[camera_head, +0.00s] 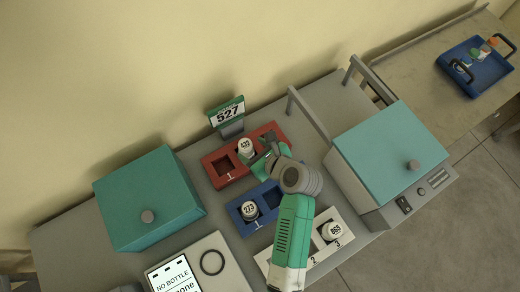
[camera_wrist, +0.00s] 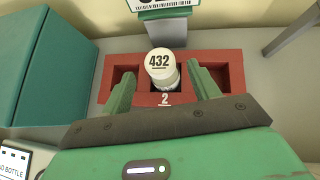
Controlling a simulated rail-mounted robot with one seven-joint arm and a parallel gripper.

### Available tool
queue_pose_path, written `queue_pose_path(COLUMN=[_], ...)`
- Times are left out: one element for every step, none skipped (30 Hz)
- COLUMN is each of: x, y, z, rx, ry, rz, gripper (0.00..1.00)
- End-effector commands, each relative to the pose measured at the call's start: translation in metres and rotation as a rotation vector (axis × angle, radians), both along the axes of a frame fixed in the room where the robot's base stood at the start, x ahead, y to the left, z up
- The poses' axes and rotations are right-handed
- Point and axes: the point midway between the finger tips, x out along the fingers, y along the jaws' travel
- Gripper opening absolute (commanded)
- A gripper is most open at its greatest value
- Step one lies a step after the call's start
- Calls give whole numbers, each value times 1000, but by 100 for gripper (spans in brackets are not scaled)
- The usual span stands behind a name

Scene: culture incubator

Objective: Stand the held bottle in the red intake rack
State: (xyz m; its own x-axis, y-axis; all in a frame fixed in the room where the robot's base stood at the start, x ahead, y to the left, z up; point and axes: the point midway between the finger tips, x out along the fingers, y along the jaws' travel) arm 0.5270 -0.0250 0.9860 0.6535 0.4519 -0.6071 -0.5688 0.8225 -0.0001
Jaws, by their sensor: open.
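The red rack (camera_head: 226,180) stands near the back of the grey bench. A white bottle marked 432 (camera_wrist: 162,68) stands in its middle slot, numbered 2, and looks upright; it also shows in the head view (camera_head: 246,147). My gripper (camera_wrist: 163,88) is open, with one green finger on each side of the bottle and a visible gap to it on both sides. In the head view my gripper (camera_head: 268,157) is just right of the bottle and partly covers the rack's right end. The rack's left slot is empty. The bottle's foot is hidden inside the slot.
A sign reading 527 (camera_head: 227,113) stands behind the rack. A blue rack (camera_head: 234,209) holds bottle 273 (camera_head: 249,210); a white rack (camera_head: 346,215) holds bottle 865 (camera_head: 333,231). Teal-lidded boxes stand left (camera_head: 150,195) and right (camera_head: 388,150). A screen (camera_head: 174,277) reads NO BOTTLE.

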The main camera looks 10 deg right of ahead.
Motion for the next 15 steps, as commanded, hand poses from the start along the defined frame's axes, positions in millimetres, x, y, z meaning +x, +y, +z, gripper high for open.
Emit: queue_pose_path(x=[-8, -12, -17, -20, -23, -26, -28, -29, -31, -32, -32, -32, -32, -32, -32], y=[-6, -9, -12, -14, -16, -18, -19, -21, -21, -22, -22, -22, -22, -22, -22], z=[9, 13, 17, 20, 22, 25, 26, 27, 28, 29, 29, 29, 29, 29, 29], rx=[-1, 0, -1, -2, -1, -1, -1, -1, -1, 0, 0, 0, 0, 0, 0], ry=[-1, 0, 0, 0, 0, 0, 0, 0, 0, 1, 1, 1, 1, 1, 1], rz=[-3, -2, -1, -2, -1, -1, -1, -1, -1, -1, -1, 1, 1, 1, 1], gripper=[61, 61, 61, 61, 61, 61, 61, 61, 61, 61, 61, 61, 61, 61, 61])
